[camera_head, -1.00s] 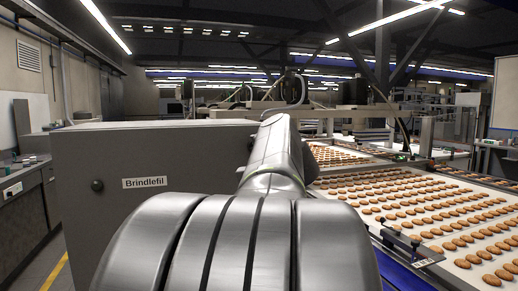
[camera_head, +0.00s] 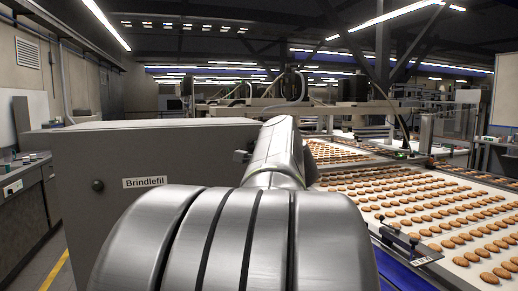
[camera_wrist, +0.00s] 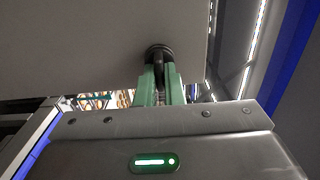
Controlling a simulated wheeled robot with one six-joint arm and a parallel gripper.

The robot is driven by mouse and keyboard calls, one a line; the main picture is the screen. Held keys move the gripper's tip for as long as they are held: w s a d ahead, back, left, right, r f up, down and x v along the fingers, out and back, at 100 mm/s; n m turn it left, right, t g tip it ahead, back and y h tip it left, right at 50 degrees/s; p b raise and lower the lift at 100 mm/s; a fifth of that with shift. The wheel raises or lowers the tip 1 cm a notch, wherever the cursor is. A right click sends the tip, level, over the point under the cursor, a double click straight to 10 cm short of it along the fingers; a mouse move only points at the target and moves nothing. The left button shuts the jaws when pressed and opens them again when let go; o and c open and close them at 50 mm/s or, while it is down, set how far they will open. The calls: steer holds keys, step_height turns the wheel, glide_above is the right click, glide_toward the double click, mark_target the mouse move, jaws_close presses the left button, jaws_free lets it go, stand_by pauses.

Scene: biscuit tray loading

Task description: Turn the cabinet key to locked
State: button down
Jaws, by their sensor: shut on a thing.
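The grey cabinet (camera_head: 170,155) stands left of centre in the head view, with a label reading "Brindlefil" (camera_head: 145,182). Its face also fills the upper left of the wrist view (camera_wrist: 70,45). A round black lock (camera_wrist: 158,53) sits on that face, with the dark key (camera_wrist: 160,74) at it. My gripper (camera_wrist: 160,90) has green fingers, close together and shut on the key just in front of the lock. The fingers hide part of the key. In the head view my arm hides the key and lock.
A dark round knob (camera_head: 97,186) is on the cabinet's left part. A conveyor (camera_head: 440,195) with many rows of biscuits runs along the right. A dark bar-like fitting (camera_head: 403,240) stands on its near edge. A grey workbench (camera_head: 35,215) stands at the far left.

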steer(key=c, duration=1.5)
jaws_free()
steer(key=shift+c, duration=0.2)
steer(key=b+v, duration=0.3)
steer(key=v, duration=1.1)
steer(key=shift+w, duration=0.1)
steer(key=p+x, duration=0.3)
steer(key=x, duration=1)
steer(key=shift+w+a, duration=0.15)
steer(key=shift+w, duration=0.25)
